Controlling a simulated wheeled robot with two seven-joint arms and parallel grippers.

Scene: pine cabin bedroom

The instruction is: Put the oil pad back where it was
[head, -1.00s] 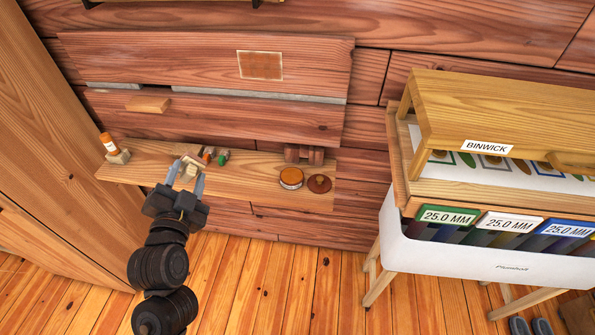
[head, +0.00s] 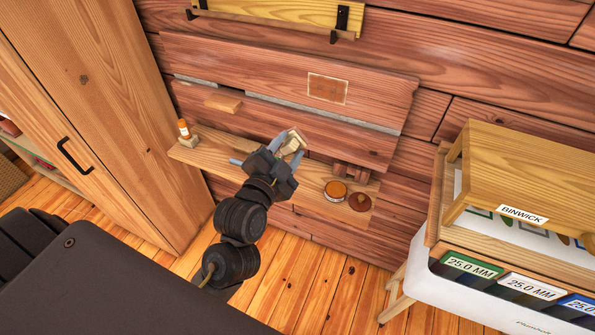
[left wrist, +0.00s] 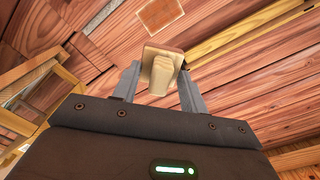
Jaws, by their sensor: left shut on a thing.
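My left gripper (head: 287,147) is shut on a small cream and tan block with a flat squarish plate, which I take to be the oil pad (head: 293,140). It is held up in front of the wall, above the narrow wooden shelf (head: 235,152). In the left wrist view the oil pad (left wrist: 162,70) sits between the two grey fingers, its plate toward the wall. A pale-outlined rectangle (head: 328,88) is on the upper wall board, beyond the gripper. My arm hides the middle of the shelf. My right gripper is not in view.
An orange-topped bottle (head: 184,129) stands at the shelf's left end. A round orange-lidded tin (head: 336,190) and a dark red disc (head: 360,202) are at its right. A small wooden ledge (head: 222,104) juts from the wall. A Binwick stand (head: 525,180) is at right.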

